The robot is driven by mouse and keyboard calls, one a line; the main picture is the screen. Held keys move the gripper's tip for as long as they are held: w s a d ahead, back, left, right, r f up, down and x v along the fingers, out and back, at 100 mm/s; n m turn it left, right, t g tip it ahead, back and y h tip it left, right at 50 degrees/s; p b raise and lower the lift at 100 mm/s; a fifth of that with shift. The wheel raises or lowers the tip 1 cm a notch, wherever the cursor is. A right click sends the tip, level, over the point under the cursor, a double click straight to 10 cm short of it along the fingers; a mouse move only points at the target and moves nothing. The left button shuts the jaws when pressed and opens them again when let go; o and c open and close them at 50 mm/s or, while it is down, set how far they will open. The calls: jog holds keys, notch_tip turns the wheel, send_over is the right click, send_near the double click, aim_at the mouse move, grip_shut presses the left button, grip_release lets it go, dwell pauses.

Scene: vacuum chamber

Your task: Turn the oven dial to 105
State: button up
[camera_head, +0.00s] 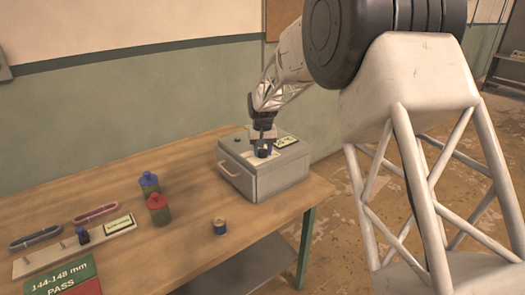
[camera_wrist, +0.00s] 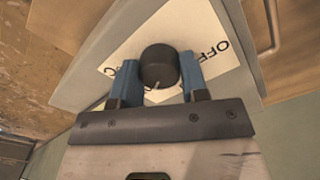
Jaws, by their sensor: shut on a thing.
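The oven is a grey box (camera_head: 272,182) with a handle on its front, standing at the right end of the wooden table. Its dial is a dark round knob (camera_wrist: 159,66) with a light pointer mark, set on a white label (camera_wrist: 215,50) with black lettering that includes "OFF". My gripper (camera_wrist: 158,80) has its blue fingers on either side of the dial and is shut on it. In the head view my gripper (camera_head: 263,146) points down onto the oven top and hides most of the dial. The pointer sits toward the gripper side; its reading cannot be told.
A small display (camera_head: 286,142) and a green button (camera_head: 237,139) are on the oven top. A blue-capped bottle (camera_head: 149,184), a red-capped bottle (camera_head: 158,208) and a small round container (camera_head: 219,226) stand to the left. A green sign (camera_head: 60,277) is at the front left.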

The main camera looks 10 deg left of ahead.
aim_at(263, 151)
dwell(0.3)
jog(key=o, duration=0.9)
jog(key=shift+r, duration=0.1)
jog(key=shift+r, duration=3.8)
